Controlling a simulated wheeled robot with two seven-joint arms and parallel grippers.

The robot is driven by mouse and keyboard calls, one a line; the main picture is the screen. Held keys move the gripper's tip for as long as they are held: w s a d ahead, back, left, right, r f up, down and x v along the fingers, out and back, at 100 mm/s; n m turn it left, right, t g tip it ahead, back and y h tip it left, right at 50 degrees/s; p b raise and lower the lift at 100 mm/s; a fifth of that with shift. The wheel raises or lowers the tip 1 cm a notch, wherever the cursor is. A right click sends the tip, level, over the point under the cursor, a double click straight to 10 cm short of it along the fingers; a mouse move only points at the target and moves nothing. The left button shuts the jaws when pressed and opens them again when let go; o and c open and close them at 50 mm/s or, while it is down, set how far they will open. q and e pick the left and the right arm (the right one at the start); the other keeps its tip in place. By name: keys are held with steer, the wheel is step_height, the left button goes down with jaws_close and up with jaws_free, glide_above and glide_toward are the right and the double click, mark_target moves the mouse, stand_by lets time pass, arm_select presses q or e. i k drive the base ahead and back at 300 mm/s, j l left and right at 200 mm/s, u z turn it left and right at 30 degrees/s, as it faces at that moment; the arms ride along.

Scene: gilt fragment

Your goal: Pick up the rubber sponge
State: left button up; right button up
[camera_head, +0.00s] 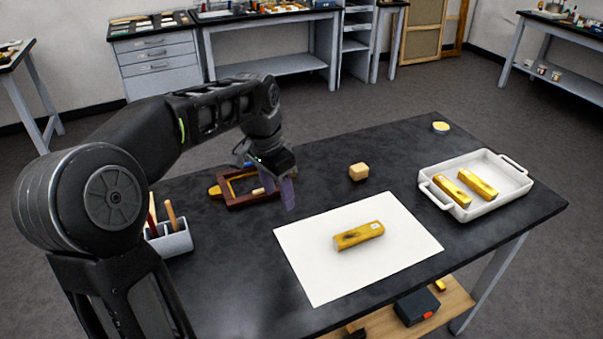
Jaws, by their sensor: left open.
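A small tan block (358,172), which looks like the rubber sponge, sits on the dark table near its middle, just beyond the white sheet. My left gripper (287,194) hangs above the table to the left of the block, fingers pointing down. It is open, empty and clearly apart from the block. It is over the area between the wooden frame and the white sheet. My right gripper does not show.
A white sheet (309,262) bears a gilt fragment (358,236). A white tray (514,181) at right holds two gilt pieces. A wooden frame (236,201) and a grey tool holder (171,243) are at left. A small yellow-topped dish (441,127) stands at the back right.

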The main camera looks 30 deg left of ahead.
mark_target(357, 172)
steer(key=u, duration=0.7)
steer(key=k+l, duration=0.1)
